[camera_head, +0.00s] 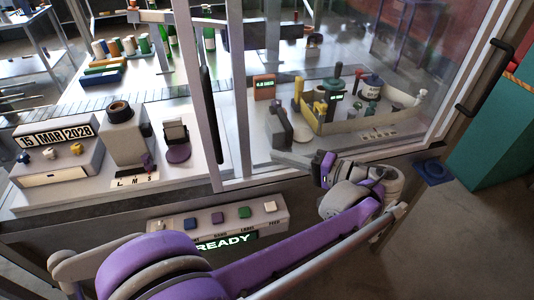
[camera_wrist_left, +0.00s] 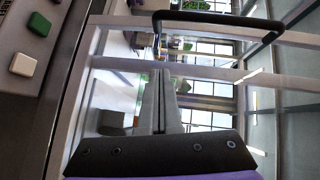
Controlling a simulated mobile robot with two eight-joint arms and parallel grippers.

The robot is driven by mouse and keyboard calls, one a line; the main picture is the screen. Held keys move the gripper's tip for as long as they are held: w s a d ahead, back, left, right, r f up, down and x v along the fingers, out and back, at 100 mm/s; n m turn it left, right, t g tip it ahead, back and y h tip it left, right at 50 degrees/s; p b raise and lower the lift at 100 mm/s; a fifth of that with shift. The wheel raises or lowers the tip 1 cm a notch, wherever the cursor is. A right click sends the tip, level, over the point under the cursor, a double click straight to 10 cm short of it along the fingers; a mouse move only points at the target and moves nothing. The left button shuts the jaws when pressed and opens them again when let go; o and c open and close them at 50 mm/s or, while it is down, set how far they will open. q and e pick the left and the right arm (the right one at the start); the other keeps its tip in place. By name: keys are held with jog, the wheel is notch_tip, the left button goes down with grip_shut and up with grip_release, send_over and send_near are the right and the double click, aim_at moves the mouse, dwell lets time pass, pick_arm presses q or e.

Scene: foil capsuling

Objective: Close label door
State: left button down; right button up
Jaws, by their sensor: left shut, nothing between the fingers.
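The clear door panel (camera_head: 350,110) in a pale frame stands across the right part of the machine. A long upright black handle (camera_head: 209,115) is on the pale frame at its left. A black bar handle also shows across the top of the left wrist view (camera_wrist_left: 218,18). My left gripper (camera_head: 275,155) is near the panel's lower edge, right of the upright handle and apart from it. Its grey fingers (camera_wrist_left: 161,75) are together and empty, pointing towards the bar handle. I cannot tell how far the door is open. My right gripper is out of view.
A button panel (camera_head: 222,220) with a READY display lies below the door. Another black handle (camera_head: 488,78) is on the far right frame. A date display (camera_head: 58,138) and a grey device (camera_head: 122,135) stand on the left counter. A green cabinet (camera_head: 500,145) stands at the right.

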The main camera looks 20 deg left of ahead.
pick_arm(q)
send_near(227, 148)
jog(key=a, duration=0.1)
jog(key=w+a, duration=0.1)
jog(key=w+a+p, duration=0.1)
jog(key=a, duration=0.1)
jog(key=shift+w+a+f, duration=0.1)
jog(key=shift+w+f, duration=0.05)
jog(key=shift+f, duration=0.05)
jog(key=shift+s+a+f, duration=0.25)
jog(key=shift+s+a, duration=0.6)
jog(key=shift+s+a+f, duration=0.15)
jog(key=shift+s+a, duration=0.25)
jog(key=shift+a, duration=0.05)
jog(key=shift+a, duration=0.1)
